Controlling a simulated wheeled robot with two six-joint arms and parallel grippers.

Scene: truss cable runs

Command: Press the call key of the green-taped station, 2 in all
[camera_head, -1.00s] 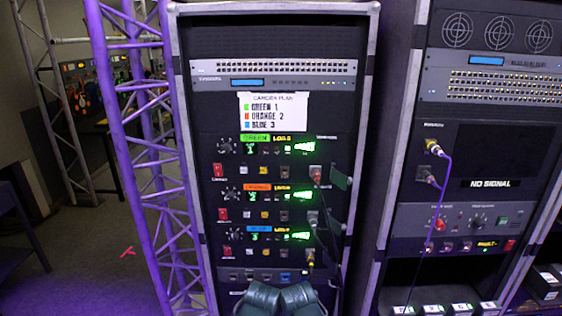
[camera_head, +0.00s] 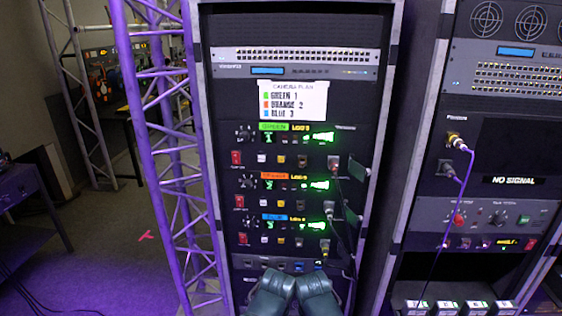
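The green-taped station (camera_head: 285,143) is the top one of three stacked units in the middle rack. Its green tape (camera_head: 273,127) sits above a small green-lit display, with a knob (camera_head: 243,136) at the left and a lit green meter (camera_head: 321,138) at the right. Below are a red switch (camera_head: 236,157) and a row of small square keys (camera_head: 281,159); their lettering is too small to read, so I cannot tell which is the call key.
Orange-taped (camera_head: 272,175) and blue-taped (camera_head: 272,217) stations sit below. A camera plan sheet (camera_head: 293,101) hangs above. A purple truss (camera_head: 150,130) stands left of the rack; another rack (camera_head: 500,150) stands right. Two dark green rounded shapes show at the bottom centre. Floor at left is open.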

